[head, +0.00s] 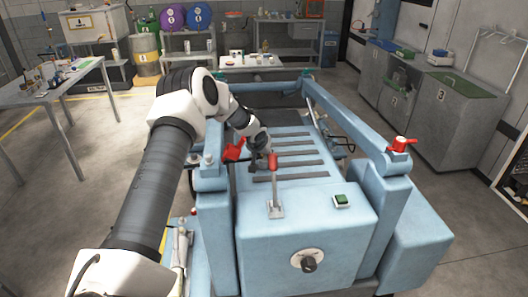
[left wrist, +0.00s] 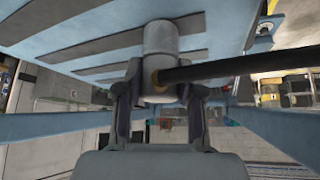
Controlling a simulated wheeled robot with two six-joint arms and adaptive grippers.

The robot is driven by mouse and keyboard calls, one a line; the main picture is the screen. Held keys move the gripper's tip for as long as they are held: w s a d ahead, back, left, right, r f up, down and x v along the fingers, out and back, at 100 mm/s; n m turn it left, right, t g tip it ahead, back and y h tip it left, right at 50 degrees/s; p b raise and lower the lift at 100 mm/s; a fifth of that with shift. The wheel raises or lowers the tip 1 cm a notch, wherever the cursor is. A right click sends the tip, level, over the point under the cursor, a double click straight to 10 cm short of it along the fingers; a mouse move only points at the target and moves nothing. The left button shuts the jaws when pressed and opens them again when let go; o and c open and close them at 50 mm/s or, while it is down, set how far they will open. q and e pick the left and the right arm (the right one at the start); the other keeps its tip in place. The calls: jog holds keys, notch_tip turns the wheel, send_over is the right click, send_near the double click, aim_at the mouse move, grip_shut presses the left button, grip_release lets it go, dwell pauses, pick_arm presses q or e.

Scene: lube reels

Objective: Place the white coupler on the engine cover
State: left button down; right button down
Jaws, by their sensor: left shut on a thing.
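The white coupler (left wrist: 161,40) is a pale cylinder with a brass-coloured end and a black hose (left wrist: 240,68) running off to the right in the left wrist view. My left gripper (left wrist: 158,90) is shut on it, one finger on each side. The coupler's far end overlaps the light blue engine cover (left wrist: 228,25) with dark slats; I cannot tell whether it touches. In the head view the engine cover (head: 308,172) lies in the machine's middle, and my left gripper (head: 257,160) is at its left edge, with the coupler hidden. My right gripper is not in view.
A red-handled lever (head: 273,168) stands close to my left gripper, and a green button (head: 341,200) is nearer. Blue frame rails flank the cover, with a red valve (head: 401,145) on the right post. The cover's right side is clear.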

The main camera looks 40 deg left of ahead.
pick_arm(q)
jog(key=shift+w+d, duration=0.1)
jog(key=shift+d, duration=0.05)
jog(key=shift+f, duration=0.25)
jog(key=c, duration=0.7)
grip_release()
jog(key=shift+r, duration=0.1)
jog(key=shift+r, duration=0.35)
jog(key=b+v, duration=0.4)
jog(key=v, duration=0.7)
jog(key=shift+d+r, duration=0.15)
jog(key=shift+r, duration=0.15)
